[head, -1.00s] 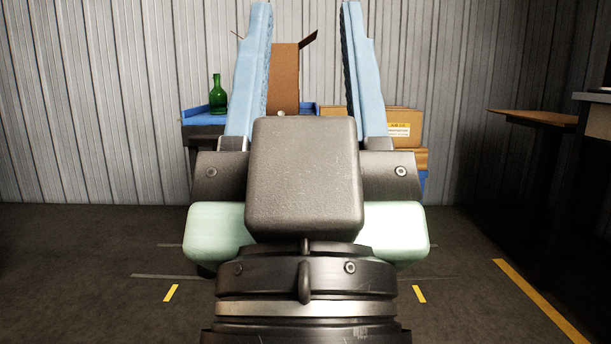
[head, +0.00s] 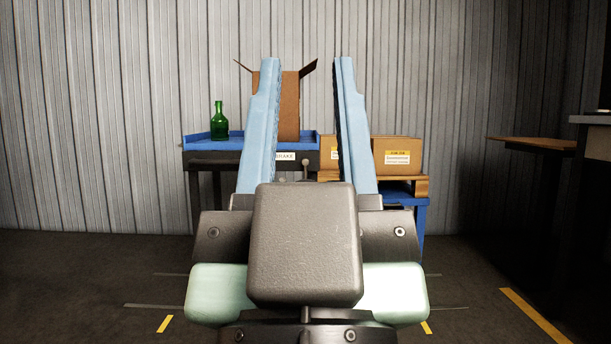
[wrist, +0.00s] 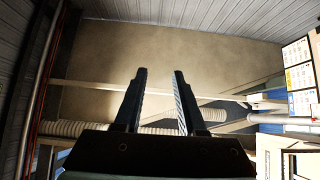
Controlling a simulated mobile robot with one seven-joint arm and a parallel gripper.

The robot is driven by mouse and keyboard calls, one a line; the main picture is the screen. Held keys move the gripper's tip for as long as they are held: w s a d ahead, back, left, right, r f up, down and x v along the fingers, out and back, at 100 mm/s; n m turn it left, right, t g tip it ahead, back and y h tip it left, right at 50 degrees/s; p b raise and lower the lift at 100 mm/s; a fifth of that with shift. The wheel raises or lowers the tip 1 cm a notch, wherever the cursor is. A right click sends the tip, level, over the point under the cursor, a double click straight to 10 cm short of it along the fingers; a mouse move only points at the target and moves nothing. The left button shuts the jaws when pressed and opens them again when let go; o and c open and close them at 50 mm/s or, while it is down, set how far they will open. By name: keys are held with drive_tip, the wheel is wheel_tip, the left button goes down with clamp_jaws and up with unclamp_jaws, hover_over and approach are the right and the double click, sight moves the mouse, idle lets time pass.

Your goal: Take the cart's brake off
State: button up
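The cart (head: 200,146) stands by the back wall in the head view, with a blue top and a dark front. A white label (head: 286,156), partly covered by my gripper's left finger, seems to read BRAKE. A small roundish knob (head: 305,163) on a thin stem shows just right of the label, between my fingers. The stem's lower end is hidden behind my gripper. My gripper (head: 306,62) points upward, its two blue fingers wide apart with nothing between them. It is nearer the camera than the cart, and it also shows open in the wrist view (wrist: 160,72).
A green bottle (head: 219,122) and an open cardboard box (head: 290,105) stand on the cart. Closed cartons (head: 397,155) sit at its right. A brown-topped table (head: 535,143) stands at far right. The floor at left is clear.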

drive_tip(key=shift+r, duration=0.25)
drive_tip(key=shift+c, duration=1.2)
wheel_tip(320, 180, up, 32)
drive_tip(key=p, duration=3.2)
clamp_jaws()
drive_tip(key=shift+f, duration=0.15)
